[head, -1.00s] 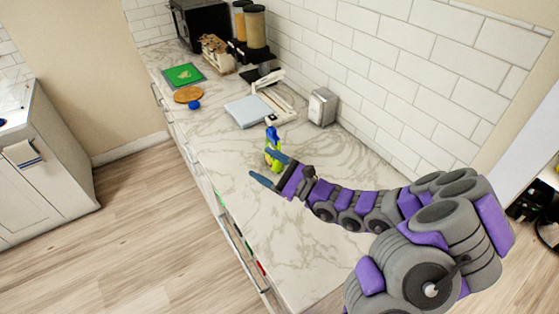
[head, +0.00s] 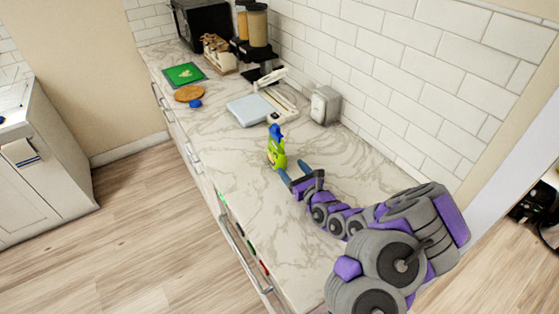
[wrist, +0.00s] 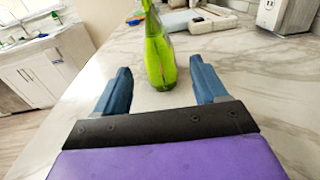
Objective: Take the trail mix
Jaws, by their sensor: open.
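A green bottle with a blue top (head: 277,148) stands upright on the marble counter (head: 235,150). In the wrist view the green bottle (wrist: 160,55) is centred ahead, its top cut off by the frame. My gripper (head: 294,172) is open and empty, low over the counter on the near side of the bottle. In the wrist view its blue fingers (wrist: 160,68) are spread, one to each side of the bottle's lower part; I cannot tell whether the bottle is between the tips or just beyond them. No pack readable as trail mix shows; the bottle's label is not legible.
Behind the bottle are a pale blue-grey scale (head: 247,110), a white device (head: 281,104) and a metal napkin holder (head: 325,105). Farther back are a green board (head: 184,75), a round wooden board (head: 189,93) and dispensers (head: 257,26). A tiled wall borders the right; the left counter edge drops to the floor.

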